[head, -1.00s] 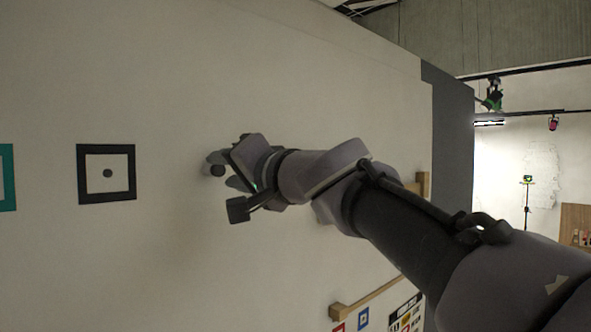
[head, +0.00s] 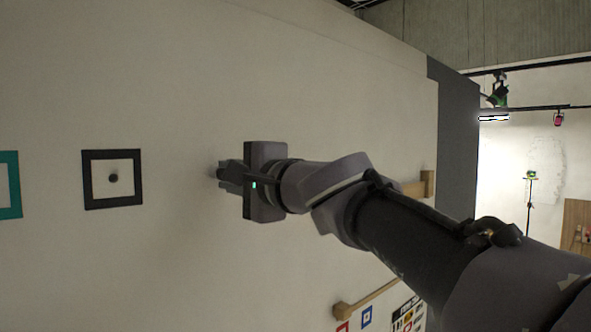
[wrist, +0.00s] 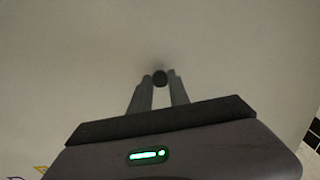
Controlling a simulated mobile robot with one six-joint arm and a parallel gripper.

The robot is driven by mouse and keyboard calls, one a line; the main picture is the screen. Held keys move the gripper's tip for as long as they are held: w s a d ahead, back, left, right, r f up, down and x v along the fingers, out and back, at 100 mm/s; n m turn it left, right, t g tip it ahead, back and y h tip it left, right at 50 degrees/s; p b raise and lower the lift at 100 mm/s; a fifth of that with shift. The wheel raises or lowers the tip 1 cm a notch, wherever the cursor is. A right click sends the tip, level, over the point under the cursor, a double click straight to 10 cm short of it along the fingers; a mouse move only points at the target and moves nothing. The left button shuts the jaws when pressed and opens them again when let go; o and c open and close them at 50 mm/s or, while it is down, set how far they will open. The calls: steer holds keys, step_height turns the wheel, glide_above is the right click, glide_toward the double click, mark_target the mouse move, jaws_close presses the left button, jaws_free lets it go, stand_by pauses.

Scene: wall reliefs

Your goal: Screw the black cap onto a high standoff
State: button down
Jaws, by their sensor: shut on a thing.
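My gripper (head: 219,174) reaches to the pale wall (head: 200,80), its fingers pointing at the wall. In the wrist view its two fingertips (wrist: 160,79) are shut on the small, round, dark cap (wrist: 160,77). The cap is at or very near the wall surface; I cannot tell whether it touches a standoff. In the head view the fingers hide the cap, and any standoff behind it is hidden too.
A black square frame (head: 86,180) with a dark round knob (head: 113,178) inside is on the wall to the left. A teal frame (head: 14,185) is at the left edge. A wooden rail (head: 370,298) and small coloured squares are lower down. The wall between is bare.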

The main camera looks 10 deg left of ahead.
steer(key=m+p, duration=0.3)
steer(key=m, duration=0.9)
steer(key=shift+w+p, duration=0.1)
steer(key=shift+p, duration=0.2)
steer(key=c, duration=1.5)
jaws_free()
steer(key=shift+d+r, duration=0.1)
steer(key=shift+d, duration=0.05)
